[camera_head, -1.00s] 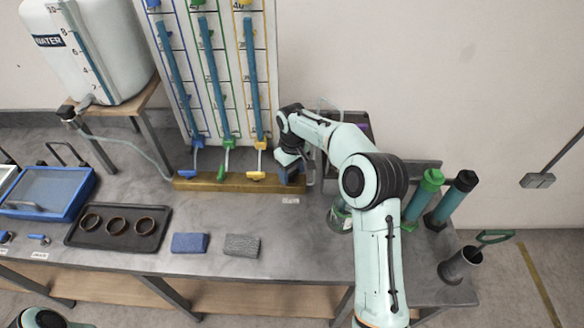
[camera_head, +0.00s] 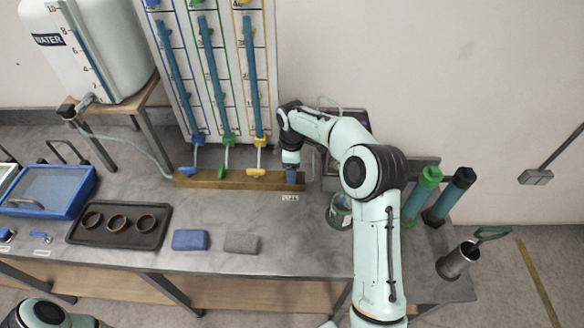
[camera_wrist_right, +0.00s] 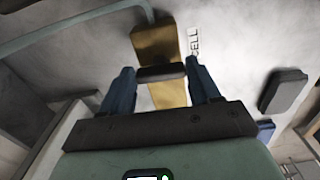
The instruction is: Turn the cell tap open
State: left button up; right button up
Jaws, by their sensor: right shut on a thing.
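The brass manifold bar (camera_head: 215,179) lies on the bench below the tube board, with blue, green and yellow tap levers on it. My right gripper (camera_head: 291,177) is at the bar's right end, above a small label. In the right wrist view, the cell tap's dark handle (camera_wrist_right: 160,72) spans the gap between the blue fingers of my right gripper (camera_wrist_right: 162,80), which is shut on it. The CELL label (camera_wrist_right: 194,42) lies beside the brass bar (camera_wrist_right: 153,42). In the head view the gripper hides the cell tap. My left gripper is out of view.
A glass flask (camera_head: 339,211) stands right of the manifold near my right arm. Green-topped (camera_head: 421,194) and black-topped (camera_head: 451,197) cylinders stand farther right. A blue block (camera_head: 190,240) and a grey block (camera_head: 241,243) lie in front. A dark tray (camera_head: 118,224) holds rings.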

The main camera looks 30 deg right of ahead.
jog(key=shift+n, duration=0.4)
jog(key=o, duration=1.1)
jog(key=shift+c, duration=0.2)
